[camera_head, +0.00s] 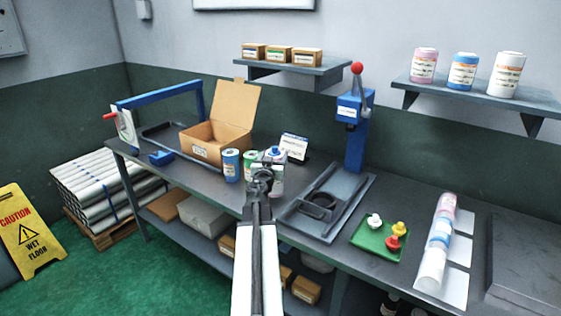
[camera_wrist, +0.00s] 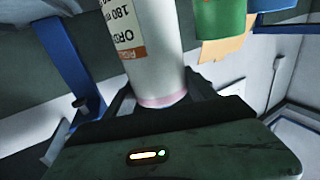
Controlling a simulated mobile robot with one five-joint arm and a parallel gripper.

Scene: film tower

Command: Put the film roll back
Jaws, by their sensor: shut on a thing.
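My gripper (camera_head: 266,172) reaches over the front of the workbench and is shut on a white film roll (camera_head: 278,182). In the wrist view, the white roll (camera_wrist: 145,55) has a printed label and a pink band at the end by my gripper (camera_wrist: 160,100), with a dark finger on each side. A blue roll (camera_head: 231,166) and a green roll (camera_head: 249,164) stand on the bench just left of the held roll. My gripper partly hides the held roll in the head view; I cannot tell whether it touches the bench.
A blue press (camera_head: 355,130) on a grey tray stands right of my gripper. An open cardboard box (camera_head: 207,142) is behind left. A green tray (camera_head: 370,240) with small knobs and a row of lying rolls (camera_head: 438,240) are at right. Wall shelves (camera_head: 300,70) hang above.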

